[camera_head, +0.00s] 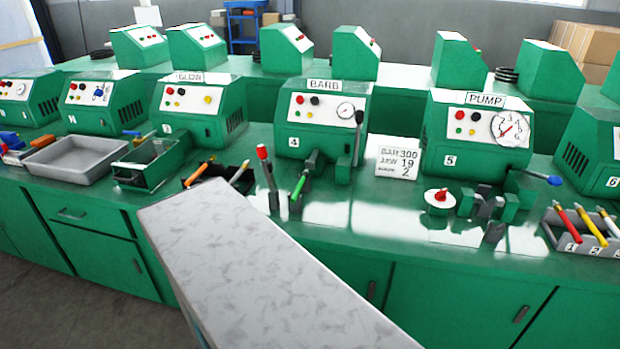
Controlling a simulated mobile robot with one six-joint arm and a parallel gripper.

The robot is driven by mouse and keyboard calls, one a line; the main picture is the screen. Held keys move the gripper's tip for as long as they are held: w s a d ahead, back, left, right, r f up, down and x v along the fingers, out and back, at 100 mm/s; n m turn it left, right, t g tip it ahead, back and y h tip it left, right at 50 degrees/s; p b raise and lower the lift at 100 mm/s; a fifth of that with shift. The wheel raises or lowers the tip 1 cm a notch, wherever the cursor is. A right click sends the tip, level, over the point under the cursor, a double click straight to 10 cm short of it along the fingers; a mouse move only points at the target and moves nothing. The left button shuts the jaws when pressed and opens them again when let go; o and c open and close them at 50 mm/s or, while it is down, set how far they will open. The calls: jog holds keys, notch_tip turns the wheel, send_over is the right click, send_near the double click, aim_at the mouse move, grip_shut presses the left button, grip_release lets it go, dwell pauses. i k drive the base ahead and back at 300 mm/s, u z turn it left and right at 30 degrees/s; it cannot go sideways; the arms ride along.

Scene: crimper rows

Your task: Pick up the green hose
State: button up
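A thin green stick-like piece (298,187), which looks like the green hose, stands tilted on the green bench in front of the BARB machine (322,122), numbered 4. It is just right of a red-knobbed lever (268,180). It is small in the picture, and I cannot tell what holds up its lower end. My gripper is not in view, so its place relative to the hose does not show.
A pale mottled slab (255,270) fills the lower middle foreground. A dark tray (222,183) with coloured sticks is left of the lever. A grey numbered rack (577,240) holds more sticks. The PUMP machine (470,140) and a number card (397,157) stand right.

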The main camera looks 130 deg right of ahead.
aim_at(304, 176)
jog(key=z, duration=0.1)
jog(key=k, duration=0.85)
jog(key=z, duration=0.75)
jog(key=k, duration=0.6)
jog(key=z, duration=0.55)
jog(key=k, duration=1)
jog(key=u, duration=0.15)
jog(key=i, duration=0.6)
jog(key=z, duration=0.05)
